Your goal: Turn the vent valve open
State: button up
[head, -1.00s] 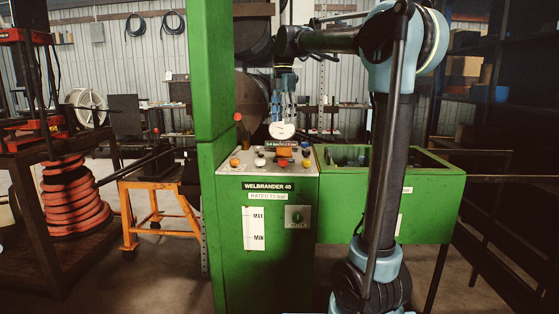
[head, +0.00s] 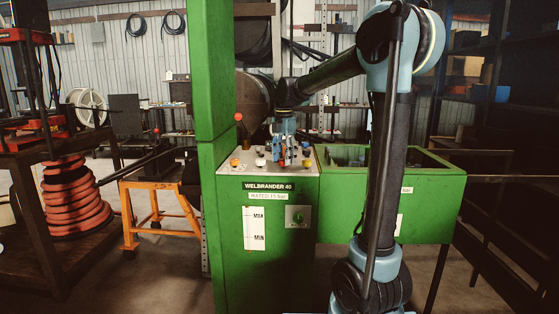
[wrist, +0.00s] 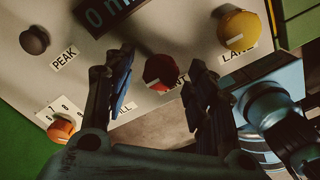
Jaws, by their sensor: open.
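The vent valve (wrist: 160,72) is a round dark red knob with a pale pointer mark, on the grey panel in the wrist view. Its label is partly hidden and only "NT" reads clearly. My gripper (wrist: 160,65) is open, with one finger to the left of the knob and one to the right. A gap shows on both sides, so neither finger visibly touches it. How deep the fingertips reach beside the knob is hard to tell. In the head view my gripper (head: 290,156) points down at the panel top and hides part of it.
Around the red knob sit a black PEAK knob (wrist: 34,40), a yellow knob (wrist: 238,30), an orange knob (wrist: 61,130) and a digital display (wrist: 105,12). The green cabinet (head: 265,250) carries the panel. A green post (head: 213,75) rises at its left, and a green trough (head: 430,195) adjoins its right.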

jog(key=shift+f, duration=0.35)
jog(key=shift+c, duration=0.2)
